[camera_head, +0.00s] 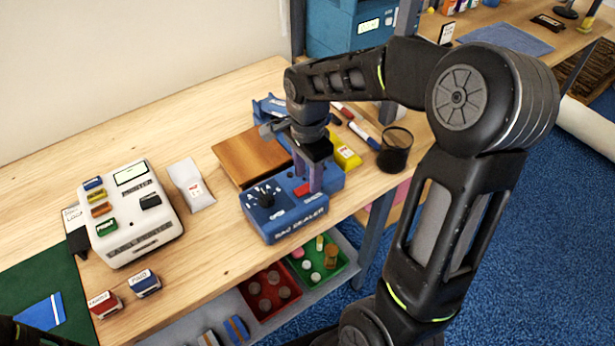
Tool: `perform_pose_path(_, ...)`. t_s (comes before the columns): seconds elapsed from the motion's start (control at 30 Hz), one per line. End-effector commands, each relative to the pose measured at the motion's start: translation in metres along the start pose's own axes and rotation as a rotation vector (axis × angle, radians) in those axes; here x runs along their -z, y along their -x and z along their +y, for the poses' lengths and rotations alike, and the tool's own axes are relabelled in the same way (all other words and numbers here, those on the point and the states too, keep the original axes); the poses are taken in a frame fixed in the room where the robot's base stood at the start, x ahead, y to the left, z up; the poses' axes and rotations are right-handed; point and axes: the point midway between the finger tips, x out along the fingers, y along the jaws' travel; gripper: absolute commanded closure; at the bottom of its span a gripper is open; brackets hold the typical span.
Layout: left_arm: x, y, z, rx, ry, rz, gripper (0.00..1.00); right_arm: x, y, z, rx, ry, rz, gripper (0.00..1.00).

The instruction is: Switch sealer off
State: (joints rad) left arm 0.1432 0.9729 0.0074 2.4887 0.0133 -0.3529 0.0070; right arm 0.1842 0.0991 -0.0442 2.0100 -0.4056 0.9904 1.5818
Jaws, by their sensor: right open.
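The blue bag sealer (290,215) stands near the front edge of the wooden table, with its name on the front face. A black dial (266,200) with white marks around it is on its top at the left. A red switch (302,189) shows on the top to the right of the dial, partly hidden by a finger. My right gripper (308,178) points down over the sealer's right part, its fingers apart around the switch area. I cannot tell whether a finger touches the switch or which way it is set. My left gripper is out of view.
A white label printer (132,240) stands to the left, with a grey pouch (190,184) beside it. A brown board (250,157) lies behind the sealer. A yellow box (345,155) and a dark cup (396,150) stand close on the right. Trays hang below the front edge.

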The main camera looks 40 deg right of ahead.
Motion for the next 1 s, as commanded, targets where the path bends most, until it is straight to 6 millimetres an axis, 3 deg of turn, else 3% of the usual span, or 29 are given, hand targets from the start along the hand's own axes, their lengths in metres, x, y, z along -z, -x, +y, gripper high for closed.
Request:
perform_pose_path(0.2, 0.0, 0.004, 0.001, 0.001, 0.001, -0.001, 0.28, 0.0, -0.019, 0.0, -0.001, 0.0, 0.0, 0.56)
perform_pose_path(0.47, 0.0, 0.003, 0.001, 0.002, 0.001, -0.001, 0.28, 0.0, -0.021, 0.0, 0.001, 0.0, 0.0, 0.56)
perform_pose_path(1.0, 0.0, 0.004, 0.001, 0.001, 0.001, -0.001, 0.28, 0.0, -0.021, 0.0, 0.001, 0.0, 0.0, 1.0)
